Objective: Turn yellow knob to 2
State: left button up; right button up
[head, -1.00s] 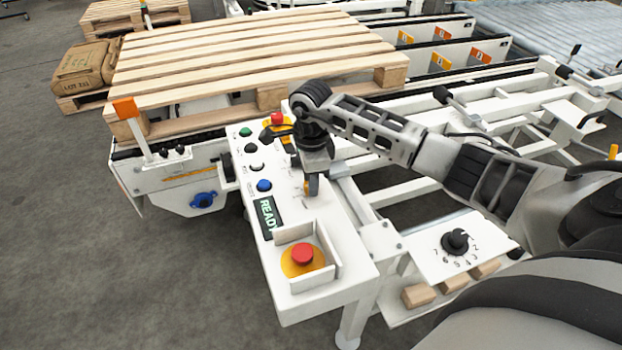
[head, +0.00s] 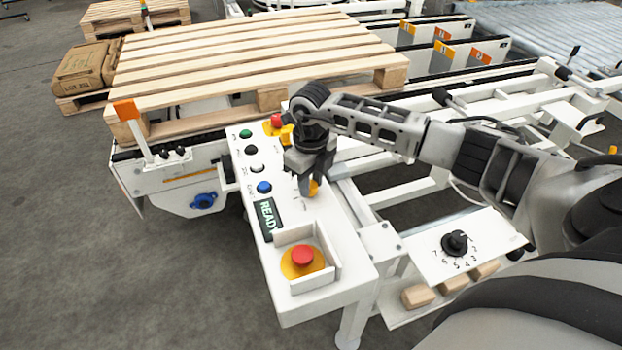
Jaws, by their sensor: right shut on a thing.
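The yellow knob (head: 313,187) sits on the white control panel (head: 335,268), right of the blue button. My right gripper (head: 309,184) reaches down over it and is shut on it. The fingers hide much of the knob and most of the scale marks around it, so the number it points to cannot be read. My left gripper is not in view.
The panel also carries a red emergency button (head: 302,256) in a white guard, a READY display (head: 268,216), a blue button (head: 264,187) and a green button (head: 246,133). A black numbered dial (head: 455,242) stands at the right. A wooden pallet (head: 250,60) lies behind.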

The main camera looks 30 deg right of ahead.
aim_at(311, 185)
jog(key=shift+r+m, duration=0.1)
jog(key=shift+m, duration=1.4)
jog(key=o, duration=1)
jog(key=shift+c, duration=0.2)
notch_tip(311, 185, up, 16)
